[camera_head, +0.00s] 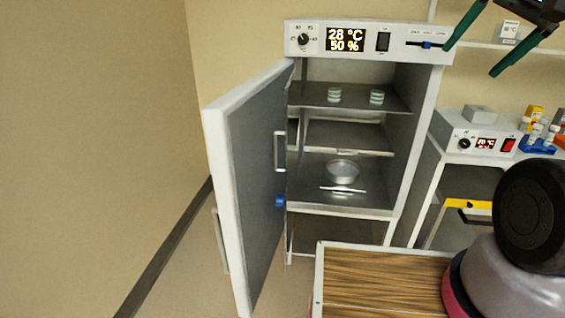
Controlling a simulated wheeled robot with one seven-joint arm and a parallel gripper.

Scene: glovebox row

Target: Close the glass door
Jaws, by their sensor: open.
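A white incubator cabinet (370,32) stands in the middle with its front open. A door with a white edge and grey inner face (250,170) is swung wide out to the left. A metal bar handle (280,151) and a blue knob (280,201) show near this door's hinge side. They may sit on a clear pane, but I cannot make out glass edges or tell its angle. My gripper (470,61) is at the upper right with green fingers spread apart and empty. It appears at the cabinet's upper right corner, away from the door.
Jars (334,95) and a glass dish (342,172) stand on the cabinet's shelves. A wood-topped surface (380,280) is in front below. A smaller device (478,138) and bottles stand at right. A beige wall (90,130) is at left, with open floor before it.

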